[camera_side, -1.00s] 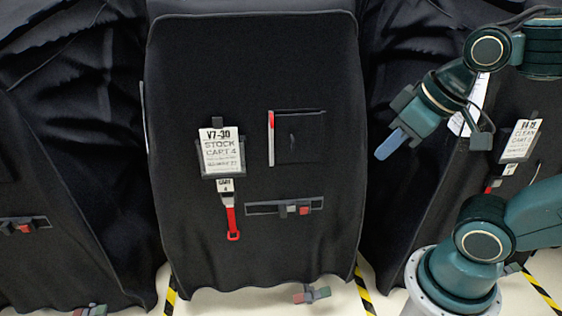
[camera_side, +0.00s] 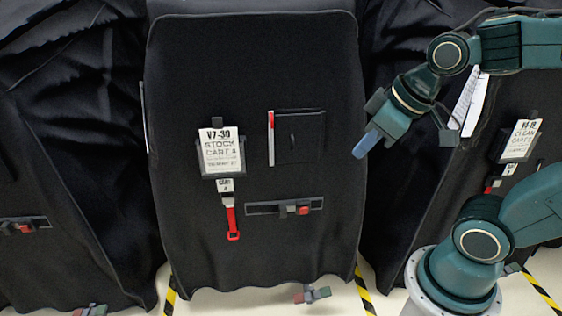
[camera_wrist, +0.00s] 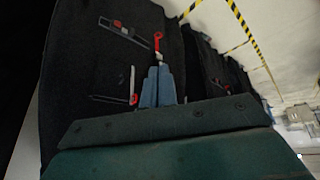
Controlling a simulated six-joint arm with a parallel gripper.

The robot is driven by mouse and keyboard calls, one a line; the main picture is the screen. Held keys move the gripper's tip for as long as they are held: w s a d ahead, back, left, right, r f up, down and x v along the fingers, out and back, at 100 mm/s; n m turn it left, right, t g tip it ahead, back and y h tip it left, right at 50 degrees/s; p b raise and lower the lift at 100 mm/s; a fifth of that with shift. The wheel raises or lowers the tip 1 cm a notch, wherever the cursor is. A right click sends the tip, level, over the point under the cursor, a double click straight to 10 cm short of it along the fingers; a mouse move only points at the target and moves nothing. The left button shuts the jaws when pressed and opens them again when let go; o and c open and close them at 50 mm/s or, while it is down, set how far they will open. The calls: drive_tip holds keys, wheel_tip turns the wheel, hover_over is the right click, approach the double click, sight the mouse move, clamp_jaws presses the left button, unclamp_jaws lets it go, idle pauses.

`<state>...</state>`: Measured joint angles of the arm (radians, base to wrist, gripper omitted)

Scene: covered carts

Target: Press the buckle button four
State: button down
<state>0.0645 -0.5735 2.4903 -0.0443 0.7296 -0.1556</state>
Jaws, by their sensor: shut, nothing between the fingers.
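The middle cart's black cover (camera_side: 255,75) carries a tag (camera_side: 221,152) reading "V7-30 STOCK CART 4", with a red strap (camera_side: 232,220) hanging below. To the right of the strap a dark buckle with a red button (camera_side: 303,210) sits on a horizontal webbing strip. The buckle's red part (camera_wrist: 117,24) also shows at the upper left of the wrist view. My gripper (camera_side: 363,149) is shut and empty, its blue fingers pointing down-left, to the right of the buckle and higher in the side view. The blue fingers (camera_wrist: 158,88) stand side by side in the wrist view.
A pocket with a red-edged flap (camera_side: 298,138) is above the buckle. Another buckle (camera_side: 312,295) hangs at the cover's lower hem. Covered carts stand on both sides; the right one has a tag (camera_side: 520,141). Yellow-black tape (camera_side: 364,290) marks the pale floor.

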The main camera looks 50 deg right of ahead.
sight(308, 212)
drive_tip(key=w+d+f+n, duration=0.3)
drive_tip(key=w+f, duration=0.4)
drive_tip(key=f, duration=0.1)
drive_tip(key=w+d+f+n, duration=0.2)
drive_tip(key=w+d+f, duration=0.2)
drive_tip(key=w+f, duration=0.4)
drive_tip(key=s+d+f+t, duration=0.1)
drive_tip(key=d+f, duration=0.3)
drive_tip(key=f, duration=0.6)
drive_tip(key=s+d+f+n, duration=0.1)
drive_tip(key=d+f, duration=0.3)
drive_tip(key=f, duration=0.5)
drive_tip(key=shift+f+t+h, duration=0.35)
drive_tip(key=shift+t+h, duration=0.05)
drive_tip(key=shift+w+d+f, duration=0.6)
drive_tip(key=shift+w+f, duration=0.7)
drive_tip(key=shift+w, duration=0.2)
drive_tip(key=shift+w+d+f, duration=0.55)
drive_tip(key=shift+w+f, duration=0.8)
drive_tip(key=shift+w, duration=0.1)
drive_tip(key=shift+w+d+f, duration=0.6)
drive_tip(key=shift+w+f, duration=0.7)
drive_tip(key=shift+w, duration=0.2)
drive_tip(key=shift+d, duration=0.1)
